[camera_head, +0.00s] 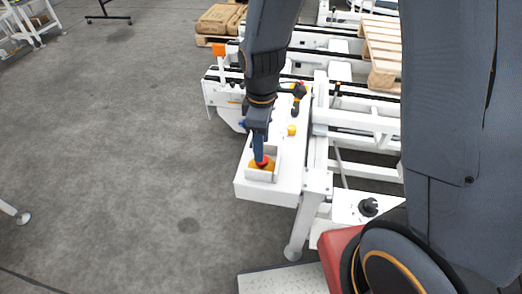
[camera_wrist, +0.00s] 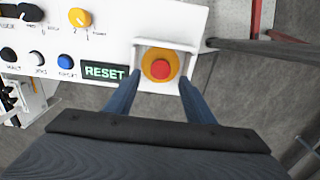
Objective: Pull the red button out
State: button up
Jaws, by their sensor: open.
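The red button (camera_wrist: 161,69) sits on a round yellow-orange base inside a white, box-like guard (camera_wrist: 191,47) at the end of a white control panel. In the head view the red button (camera_head: 262,160) shows partly, behind my fingertips. My gripper (camera_wrist: 158,88) is open, with one blue finger on each side of the button's lower edge in the wrist view. In the head view my gripper (camera_head: 259,150) points down at the button from above. I cannot tell whether the fingertips touch it.
White conveyor frames and a wooden pallet (camera_head: 382,45) stand behind. Open grey floor (camera_head: 130,150) lies to the left.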

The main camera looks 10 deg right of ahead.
jog(key=shift+r, duration=1.7)
